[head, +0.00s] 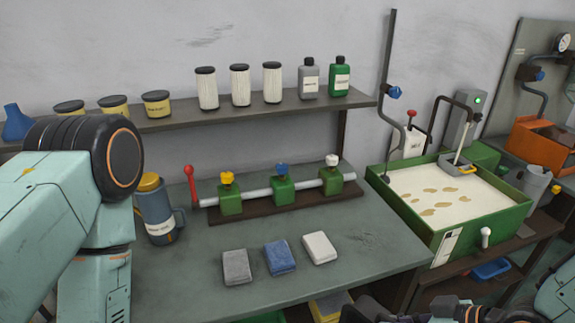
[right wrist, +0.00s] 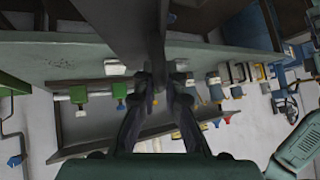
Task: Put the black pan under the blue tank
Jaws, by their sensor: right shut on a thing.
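My right gripper (right wrist: 160,80) is shut on a dark, flat-sided thing (right wrist: 140,28) in the right wrist view. It may be the black pan, but only part of it shows and I cannot tell its full shape. Dark parts of my right arm show at the bottom edge of the head view. I see no tank that is clearly blue. A green tank (head: 408,212) with pale, brown-spotted liquid stands at the right, with a blue tray (head: 490,270) on the shelf below it. My left arm fills the left side, and its gripper is out of view.
A grey bench (head: 345,265) holds a blue-grey jug (head: 156,215), a pipe with green valves (head: 283,190) and three small blocks. A wall shelf (head: 180,122) holds jars and bottles. An orange box (head: 535,150) stands at the far right. The bench's front right is clear.

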